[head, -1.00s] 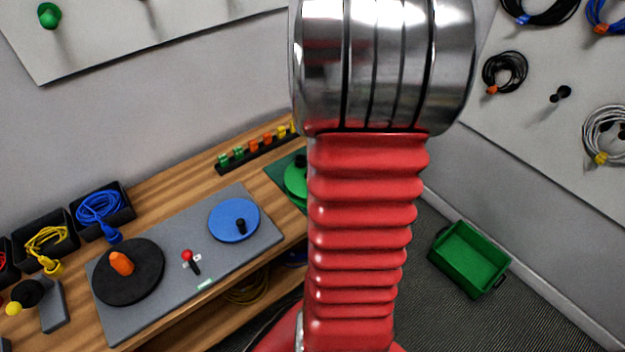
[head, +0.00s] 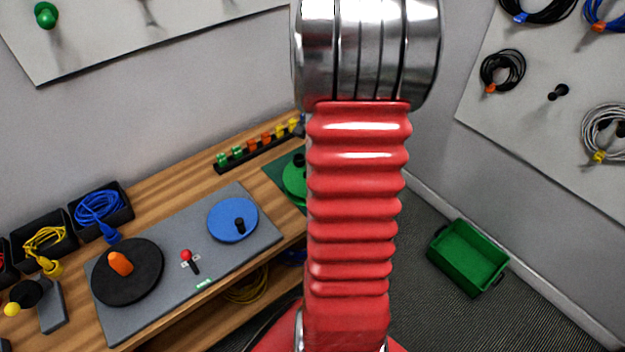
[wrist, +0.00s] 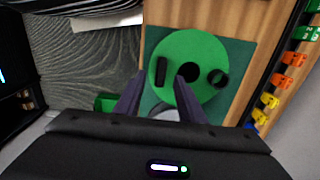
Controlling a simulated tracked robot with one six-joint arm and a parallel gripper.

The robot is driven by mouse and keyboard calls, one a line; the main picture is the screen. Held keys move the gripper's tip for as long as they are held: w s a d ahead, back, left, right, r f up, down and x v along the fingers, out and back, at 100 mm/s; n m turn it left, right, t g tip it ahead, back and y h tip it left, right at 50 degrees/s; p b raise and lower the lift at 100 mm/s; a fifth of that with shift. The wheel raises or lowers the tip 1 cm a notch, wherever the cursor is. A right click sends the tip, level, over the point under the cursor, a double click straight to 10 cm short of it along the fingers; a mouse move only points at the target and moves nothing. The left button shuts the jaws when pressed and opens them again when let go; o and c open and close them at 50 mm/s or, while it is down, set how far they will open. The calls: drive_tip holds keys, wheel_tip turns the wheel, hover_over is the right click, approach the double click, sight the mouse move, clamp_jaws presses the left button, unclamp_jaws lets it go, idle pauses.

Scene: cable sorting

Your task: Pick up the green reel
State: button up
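The green reel (head: 294,182) lies on a dark green mat (head: 273,173) at the right end of the wooden bench; my arm hides part of it in the head view. In the wrist view the round green reel (wrist: 204,62) shows a dark centre hole, a black bar and a small black knob. My gripper (wrist: 154,98) is in the wrist view, with its two dark fingers apart and nothing between them. The fingers point toward the reel's near edge, and I cannot tell the height between them.
A rack of coloured clips (head: 258,146) stands behind the mat. A grey board (head: 190,260) with a blue disc (head: 233,219) and a black disc (head: 128,272) lies to the left. A green crate (head: 467,257) stands on the floor at right.

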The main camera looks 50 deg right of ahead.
drive_tip(key=shift+f, duration=0.15)
drive_tip(key=shift+d+f, duration=0.15)
drive_tip(key=shift+f, duration=2.3)
drive_tip(key=shift+c, duration=0.6)
clamp_jaws()
drive_tip(key=shift+w, duration=0.1)
